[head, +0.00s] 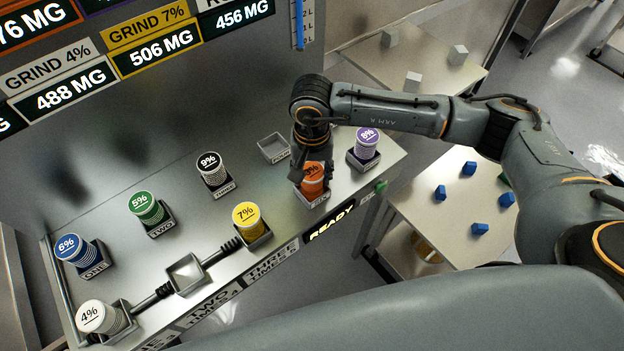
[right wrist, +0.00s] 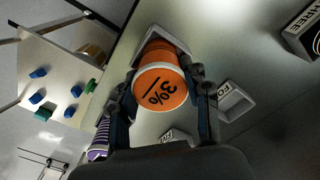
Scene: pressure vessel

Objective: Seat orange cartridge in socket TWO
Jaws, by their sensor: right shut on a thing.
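The orange cartridge (head: 313,180), marked 3%, stands in a grey holder (head: 318,200) at the right of the counter's front edge. My right gripper (head: 311,168) comes down over it and is shut on it. In the right wrist view the fingers (right wrist: 165,74) lie on both sides of the orange cartridge (right wrist: 162,82), with the holder's rim (right wrist: 166,32) behind it. Socket TWO (head: 187,273) is an empty square socket on the front row, above the TWO label, with ribbed couplings on both sides. My left gripper is not in view.
A white 4% cartridge (head: 96,317) and a yellow 7% cartridge (head: 248,219) flank socket TWO. Blue (head: 74,250), green (head: 145,207), black-topped (head: 211,168) and purple (head: 367,143) cartridges stand in holders. An empty holder (head: 273,148) sits behind the gripper. A side table (head: 455,205) holds blue blocks.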

